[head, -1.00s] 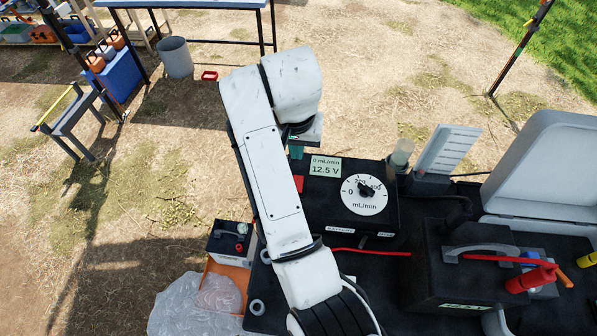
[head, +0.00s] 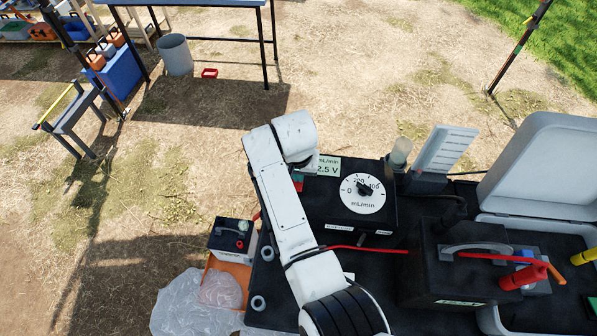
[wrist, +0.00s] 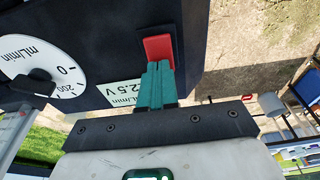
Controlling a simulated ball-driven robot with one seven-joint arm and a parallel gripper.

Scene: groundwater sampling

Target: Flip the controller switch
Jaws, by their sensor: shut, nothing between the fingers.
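The controller (head: 322,212) is a black box with a white mL/min dial (head: 363,193) and a pale display, partly covered by my arm, reading "2.5 V". Its red switch (head: 298,187) is at the box's left edge and shows large in the wrist view (wrist: 158,47). My gripper's teal fingers (wrist: 160,67) are shut and empty, with their tips at the lower edge of the switch. They look very close to it or touching; I cannot tell which. In the head view my wrist hides most of the fingers.
A black case (head: 465,265) with a grey handle stands to the right of the controller, with a red cable leading there. An open grey case (head: 545,165) is at the far right. A small battery (head: 232,238) sits at left. Open ground lies beyond the controller.

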